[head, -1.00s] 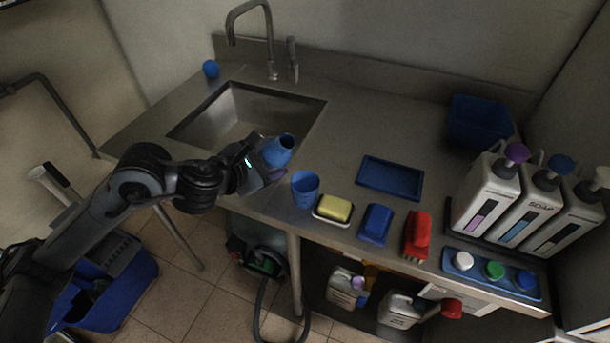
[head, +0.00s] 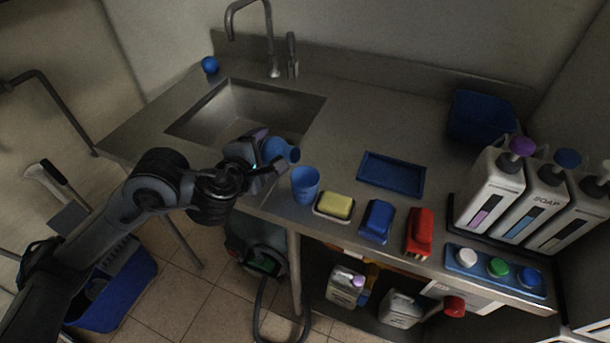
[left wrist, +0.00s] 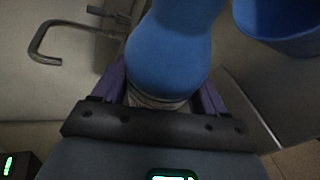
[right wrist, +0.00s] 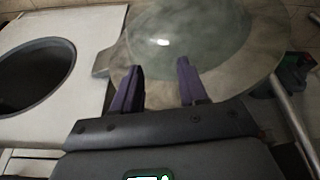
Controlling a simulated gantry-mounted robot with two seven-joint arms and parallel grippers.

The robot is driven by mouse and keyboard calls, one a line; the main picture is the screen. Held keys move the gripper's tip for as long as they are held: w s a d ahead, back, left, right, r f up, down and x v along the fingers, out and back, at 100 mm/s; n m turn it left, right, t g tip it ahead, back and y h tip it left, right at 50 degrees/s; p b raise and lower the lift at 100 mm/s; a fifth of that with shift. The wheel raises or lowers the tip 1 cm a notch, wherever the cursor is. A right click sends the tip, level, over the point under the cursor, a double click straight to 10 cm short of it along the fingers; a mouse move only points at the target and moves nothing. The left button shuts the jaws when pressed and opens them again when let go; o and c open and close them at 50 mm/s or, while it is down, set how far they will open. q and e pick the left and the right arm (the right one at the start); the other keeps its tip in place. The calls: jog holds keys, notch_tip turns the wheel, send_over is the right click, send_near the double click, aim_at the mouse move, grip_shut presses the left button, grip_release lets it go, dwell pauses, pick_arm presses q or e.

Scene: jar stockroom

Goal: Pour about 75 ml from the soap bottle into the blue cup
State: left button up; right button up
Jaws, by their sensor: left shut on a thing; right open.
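The blue cup (head: 305,187) stands upright at the counter's front edge; its rim also shows in the left wrist view (left wrist: 285,35). My left gripper (head: 268,157) is shut on a blue rounded bottle (head: 281,150), apparently the soap bottle, beside the sink. The bottle is tilted, its open end to the right, just above and left of the cup. It fills the middle of the left wrist view (left wrist: 168,55). No stream or liquid level is visible. My right gripper (right wrist: 155,85) is open and empty, seen only in the right wrist view.
A yellow sponge (head: 335,206), blue block (head: 377,221) and red brush (head: 419,231) line the front edge right of the cup. A blue tray (head: 391,175) lies behind them. White dispensers, one labelled SOAP (head: 530,205), stand at right. The sink (head: 290,108) is behind the bottle.

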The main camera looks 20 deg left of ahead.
aim_at(261, 145)
pick_arm(q)
jog(key=shift+d+r+m+y, duration=0.2)
jog(key=shift+r+m+y, duration=0.1)
jog(key=shift+r+m, duration=0.25)
jog(key=shift+s+d+r+t, duration=0.1)
jog(key=shift+r+t, duration=0.2)
jog(key=shift+r+m+y, duration=0.2)
jog(key=shift+m+y, duration=0.1)
jog(key=shift+m, duration=0.05)
jog(key=shift+r+m+y, duration=0.3)
jog(key=shift+r+m, duration=0.1)
jog(key=shift+r, duration=0.1)
dwell(0.6)
jog(key=shift+a, duration=0.35)
dwell(0.4)
jog(key=shift+f+t+b, duration=0.1)
jog(key=shift+t+b, duration=0.2)
jog(key=shift+b, duration=0.15)
jog(key=shift+m, duration=0.4)
dwell(0.6)
jog(key=shift+d+m+y+b, duration=0.1)
jog(key=shift+m+y+b, duration=0.2)
jog(key=shift+b, duration=0.1)
dwell(0.7)
